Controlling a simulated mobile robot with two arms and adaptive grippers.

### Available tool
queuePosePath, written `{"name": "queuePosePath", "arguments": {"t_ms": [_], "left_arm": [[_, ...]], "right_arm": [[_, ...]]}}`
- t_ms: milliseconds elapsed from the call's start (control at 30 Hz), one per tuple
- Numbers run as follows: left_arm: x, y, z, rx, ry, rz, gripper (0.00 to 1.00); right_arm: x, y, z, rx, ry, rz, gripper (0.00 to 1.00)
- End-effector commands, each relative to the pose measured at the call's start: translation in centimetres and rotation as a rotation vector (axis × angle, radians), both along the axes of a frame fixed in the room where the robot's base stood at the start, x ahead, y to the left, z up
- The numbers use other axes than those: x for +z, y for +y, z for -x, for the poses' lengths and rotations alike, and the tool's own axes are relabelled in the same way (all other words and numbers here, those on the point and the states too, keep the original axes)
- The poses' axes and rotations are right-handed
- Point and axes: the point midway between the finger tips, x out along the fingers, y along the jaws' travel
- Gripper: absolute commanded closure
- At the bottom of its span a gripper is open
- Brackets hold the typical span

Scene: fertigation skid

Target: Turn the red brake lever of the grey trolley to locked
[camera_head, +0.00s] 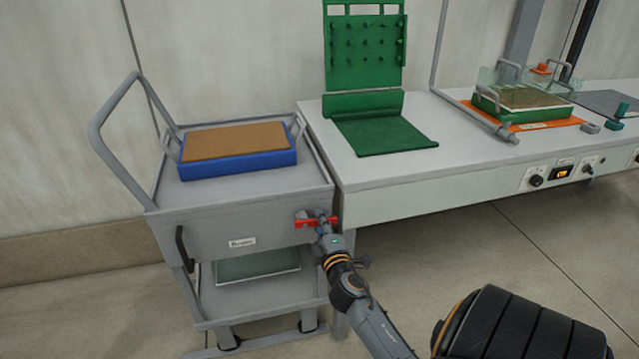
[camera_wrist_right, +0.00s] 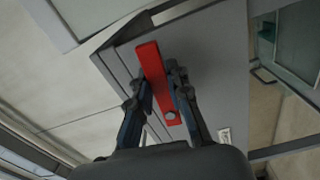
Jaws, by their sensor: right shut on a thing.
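The grey trolley (camera_head: 215,232) stands left of the bench, with a push handle at its left end. Its red brake lever (camera_head: 303,222) is on the front face near the right corner and lies about level in the head view. My right gripper (camera_head: 318,218) is shut on the red lever, which also shows in the right wrist view (camera_wrist_right: 155,75). There the fingers (camera_wrist_right: 160,90) sit on both sides of the lever, and a round pivot shows at its near end. My left gripper is not in view.
A blue tray with a brown top (camera_head: 238,150) sits on the trolley's upper deck. The bench (camera_head: 385,188) stands close on the right, holding a green pegboard and mat (camera_head: 365,60) and a green tray (camera_head: 523,108) on an orange mat. The floor in front is clear.

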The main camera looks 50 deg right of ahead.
Motion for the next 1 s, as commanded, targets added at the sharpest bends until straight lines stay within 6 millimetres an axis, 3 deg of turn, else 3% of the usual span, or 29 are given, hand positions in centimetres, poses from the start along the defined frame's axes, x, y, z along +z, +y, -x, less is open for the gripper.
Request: {"name": "queuePosePath", "arguments": {"t_ms": [300, 800, 833, 900, 933, 1000], "left_arm": [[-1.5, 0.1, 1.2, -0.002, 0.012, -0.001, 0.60], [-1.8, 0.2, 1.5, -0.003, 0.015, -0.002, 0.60], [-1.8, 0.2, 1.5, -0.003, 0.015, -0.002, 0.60], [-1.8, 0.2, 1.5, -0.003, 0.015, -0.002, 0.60], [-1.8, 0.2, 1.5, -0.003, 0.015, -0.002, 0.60], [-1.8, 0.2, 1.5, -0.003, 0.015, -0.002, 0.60]], "right_arm": [[0.7, -0.2, 0.0, -0.002, 0.052, 0.090, 1.00], [0.7, -0.2, 0.0, -0.003, 0.062, 0.108, 1.00], [0.7, -0.2, 0.0, -0.003, 0.062, 0.108, 0.79], [0.7, -0.2, 0.0, -0.003, 0.061, 0.107, 0.65], [0.7, -0.2, 0.0, -0.003, 0.062, 0.106, 0.58], [0.6, -0.1, 0.0, -0.002, 0.061, 0.106, 0.58]]}}
